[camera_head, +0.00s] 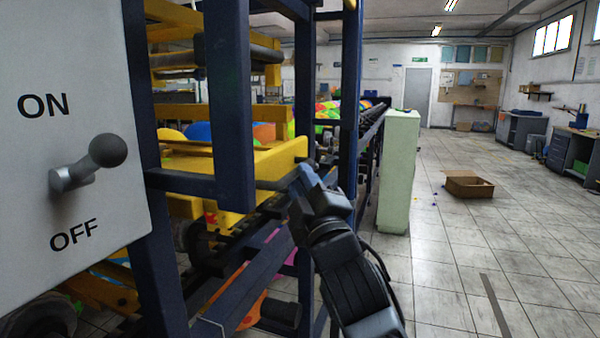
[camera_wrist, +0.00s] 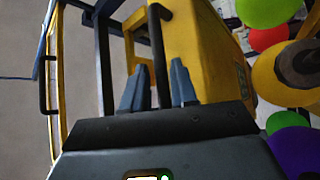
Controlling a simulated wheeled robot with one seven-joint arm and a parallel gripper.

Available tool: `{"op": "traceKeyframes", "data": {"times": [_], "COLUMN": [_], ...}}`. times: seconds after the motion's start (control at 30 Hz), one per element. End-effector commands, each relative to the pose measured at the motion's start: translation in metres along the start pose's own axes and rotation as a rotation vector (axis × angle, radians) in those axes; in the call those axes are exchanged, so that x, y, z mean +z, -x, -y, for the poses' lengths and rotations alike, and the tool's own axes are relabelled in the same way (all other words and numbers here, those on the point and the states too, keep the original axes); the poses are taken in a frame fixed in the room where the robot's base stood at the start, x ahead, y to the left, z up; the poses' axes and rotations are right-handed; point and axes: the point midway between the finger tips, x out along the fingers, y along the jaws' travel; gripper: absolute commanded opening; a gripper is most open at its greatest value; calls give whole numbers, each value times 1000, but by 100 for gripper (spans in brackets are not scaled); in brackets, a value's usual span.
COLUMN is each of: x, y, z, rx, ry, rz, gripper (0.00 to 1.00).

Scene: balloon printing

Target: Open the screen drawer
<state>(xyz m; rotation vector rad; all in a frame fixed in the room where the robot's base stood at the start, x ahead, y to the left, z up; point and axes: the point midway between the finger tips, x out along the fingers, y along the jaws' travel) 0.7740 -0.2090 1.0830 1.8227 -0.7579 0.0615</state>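The yellow screen drawer (camera_head: 270,163) sits in the dark blue machine frame in the head view. Its yellow panel (camera_wrist: 205,45) fills the upper middle of the wrist view. A dark bar handle (camera_wrist: 158,45) runs down between my two fingers. My gripper (camera_wrist: 158,85) is open around this handle, with a small gap visible beside the left finger. In the head view my gripper (camera_head: 308,180) is at the drawer's right end, and my wrist hides part of that end. The contact point is too small to tell there.
A white panel with an ON/OFF lever (camera_head: 95,160) stands close at left. Dark blue posts (camera_head: 232,100) surround the drawer. A pale green cabinet (camera_head: 398,170) stands behind my arm.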

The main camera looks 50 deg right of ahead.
Motion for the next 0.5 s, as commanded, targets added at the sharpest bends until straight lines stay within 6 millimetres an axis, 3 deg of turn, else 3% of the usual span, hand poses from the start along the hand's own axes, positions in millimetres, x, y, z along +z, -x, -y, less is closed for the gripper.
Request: {"op": "traceKeyframes", "data": {"times": [0.2, 0.5], "x": [0, 0], "y": [-17, -18], "z": [0, 0], "rx": [0, -1], "ry": [-1, -1], "rz": [-1, -1], "gripper": [27, 25]}}
